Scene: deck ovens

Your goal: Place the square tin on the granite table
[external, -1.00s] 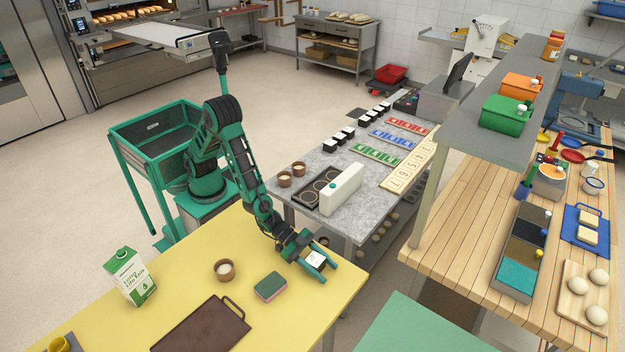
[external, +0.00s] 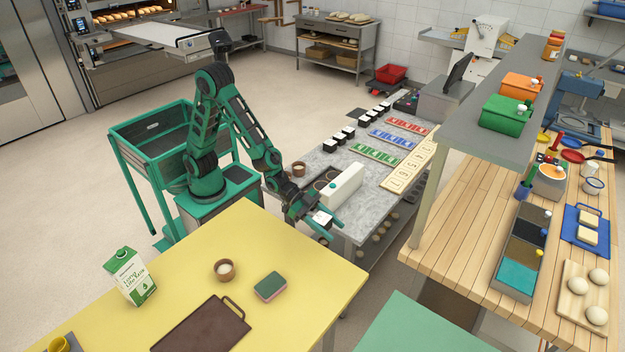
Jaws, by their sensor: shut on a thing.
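My gripper (external: 325,222) is shut on the square tin (external: 322,217), which shows as a small pale square between the fingers. It is over the near end of the grey granite table (external: 368,205), close to its front left edge. The tin's sides are mostly hidden by the fingers. I cannot tell how high the tin is above the granite.
A white upright block (external: 343,187) stands just beyond my gripper, beside a dark tray with round rings (external: 322,180). A small brown cup (external: 298,169) is at the left edge. The yellow table (external: 300,250) is nearer, with a sponge (external: 270,287). Bare granite lies right of the block.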

